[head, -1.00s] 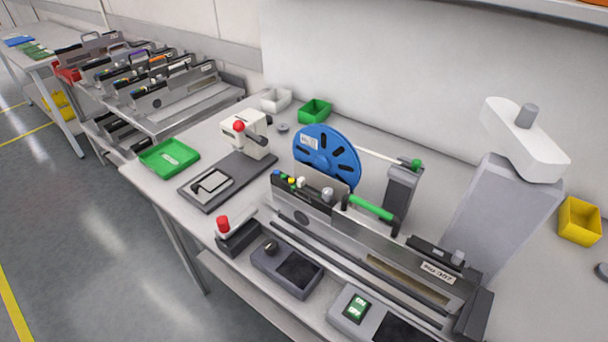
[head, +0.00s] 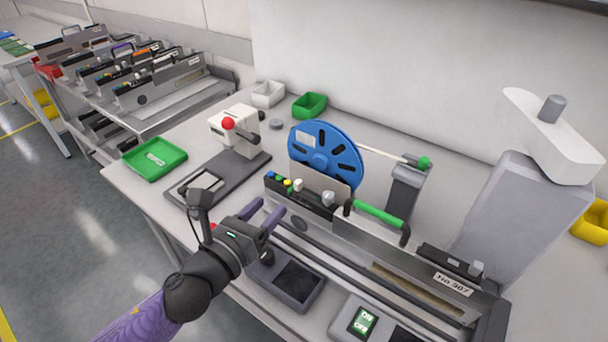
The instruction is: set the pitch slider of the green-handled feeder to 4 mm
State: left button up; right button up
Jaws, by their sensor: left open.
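The green-handled feeder (head: 345,243) lies along the bench, a long grey body labelled No 307. Its green handle (head: 379,214) is on top, and a blue reel (head: 320,161) stands behind its left end. Several coloured buttons sit on the feeder's black left top. A small grey knob on a black block (head: 452,262) shows at its right end; I cannot read a pitch scale. My left gripper (head: 266,218) is open and empty, its fingers pointing at the feeder's left end, with a gap I cannot judge. My right gripper is not in view.
A white press with a red knob (head: 228,124) stands behind left, next to a green tray (head: 153,158). An ON/OFF switch box (head: 361,322) is in front of the feeder. A tall grey post (head: 505,215) rises at right. Trolleys with other feeders (head: 160,85) are at far left.

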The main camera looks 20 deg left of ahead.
aim_at(296, 185)
pick_arm(q)
jog(key=w+d+m, duration=0.1)
jog(key=w, duration=0.2)
jog(key=w+d+m, duration=0.1)
jog(key=w, duration=0.2)
jog(key=w+d+h, duration=0.1)
jog(key=w+d, duration=0.1)
jog(key=w, duration=0.1)
jog(key=shift+w+r+m, duration=0.2)
jog(key=shift+m, duration=0.2)
grip_shut()
jog(key=shift+d, duration=0.1)
dwell(0.9)
